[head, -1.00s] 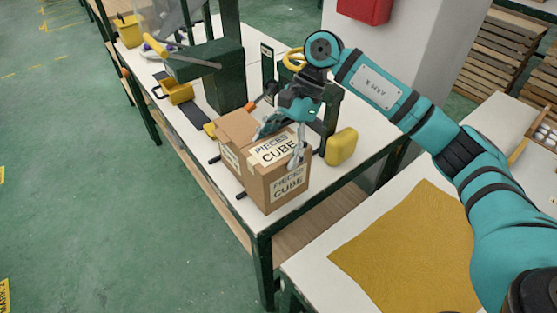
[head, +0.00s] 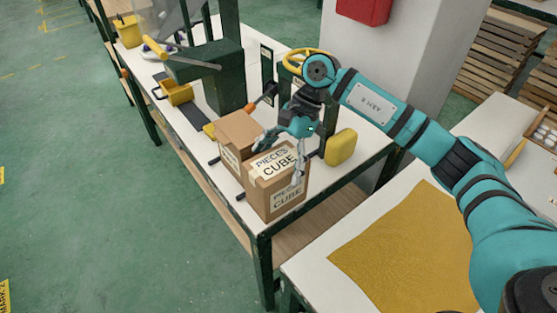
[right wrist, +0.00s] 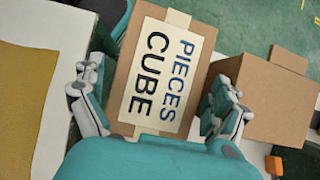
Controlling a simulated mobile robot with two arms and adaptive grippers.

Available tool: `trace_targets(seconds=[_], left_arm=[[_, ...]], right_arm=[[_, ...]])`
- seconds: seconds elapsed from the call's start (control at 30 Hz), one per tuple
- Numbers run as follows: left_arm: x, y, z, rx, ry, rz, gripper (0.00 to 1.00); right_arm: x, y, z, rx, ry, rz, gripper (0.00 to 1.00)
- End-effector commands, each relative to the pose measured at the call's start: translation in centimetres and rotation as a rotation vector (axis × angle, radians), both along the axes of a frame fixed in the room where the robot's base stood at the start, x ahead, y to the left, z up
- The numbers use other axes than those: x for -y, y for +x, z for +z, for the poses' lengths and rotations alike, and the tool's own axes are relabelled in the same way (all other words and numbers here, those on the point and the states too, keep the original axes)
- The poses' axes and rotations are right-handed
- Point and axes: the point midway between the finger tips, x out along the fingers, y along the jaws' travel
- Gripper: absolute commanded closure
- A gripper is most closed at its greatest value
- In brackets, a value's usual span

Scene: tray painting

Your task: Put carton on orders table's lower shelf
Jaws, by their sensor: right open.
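A brown carton (head: 277,195) with white "PIECES CUBE" labels stands near the front end of a white-topped, green-framed table (head: 330,181). Its labelled top (right wrist: 125,85) fills the middle of the right wrist view. My right gripper (head: 280,154) is over the carton, pointing down. In the right wrist view its open fingers (right wrist: 155,108) stand on either side of the carton; contact is unclear. A second brown carton (head: 238,130) stands just behind it and shows at the right of the wrist view (right wrist: 265,98). A wooden lower shelf (head: 300,234) runs beneath the tabletop. My left gripper is out of view.
A yellow block-like object (head: 341,147) stands right of the carton. A green machine post (head: 226,75) and a yellow bin (head: 177,91) are farther back. A table with a mustard cloth (head: 410,255) is at the right. The green floor at left is clear.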

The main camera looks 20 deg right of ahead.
Motion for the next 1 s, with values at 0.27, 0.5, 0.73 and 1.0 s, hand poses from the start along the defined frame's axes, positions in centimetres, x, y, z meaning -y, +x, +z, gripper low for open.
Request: trace_targets(seconds=[0.27, 0.5, 0.73, 1.0], left_arm=[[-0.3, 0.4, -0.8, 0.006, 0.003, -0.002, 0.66], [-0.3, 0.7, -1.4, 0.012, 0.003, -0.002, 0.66], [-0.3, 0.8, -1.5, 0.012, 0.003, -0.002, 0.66], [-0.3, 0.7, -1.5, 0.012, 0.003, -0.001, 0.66]], right_arm=[[2.1, 0.9, 3.7, 0.006, 0.001, -0.004, 0.00], [4.3, 1.7, 8.0, 0.003, 0.001, -0.003, 0.00], [5.4, 2.1, 10.1, 0.002, 0.001, -0.001, 0.00], [5.5, 2.1, 10.4, 0.000, 0.001, 0.000, 0.00]])
